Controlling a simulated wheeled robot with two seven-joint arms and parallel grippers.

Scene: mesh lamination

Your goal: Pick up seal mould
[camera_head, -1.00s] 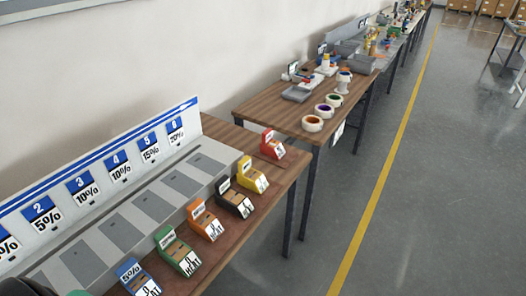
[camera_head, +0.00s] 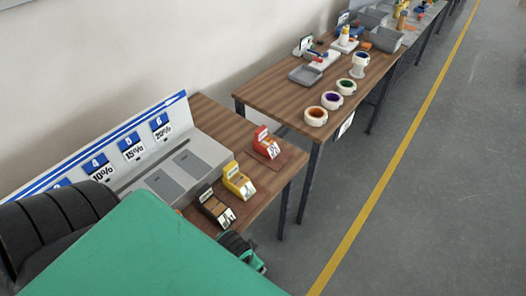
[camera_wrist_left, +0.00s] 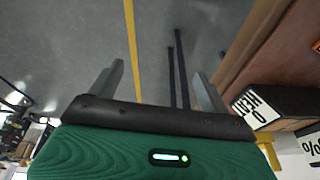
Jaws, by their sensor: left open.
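I cannot tell for certain which thing is the seal mould. Small fixtures, one with red and blue parts (camera_head: 322,58) and a white one with a yellow part (camera_head: 345,40), stand on the second table, too small to identify. My left gripper (camera_wrist_left: 158,70) is open and empty in the left wrist view, its two fingers apart over the floor beside a table edge. My right gripper is not in view.
A near wooden table (camera_head: 222,122) holds a percentage-marked board (camera_head: 110,165) and red (camera_head: 266,143), yellow (camera_head: 239,181) and black (camera_head: 216,207) boxes. Open floor (camera_head: 430,190) lies to the right.

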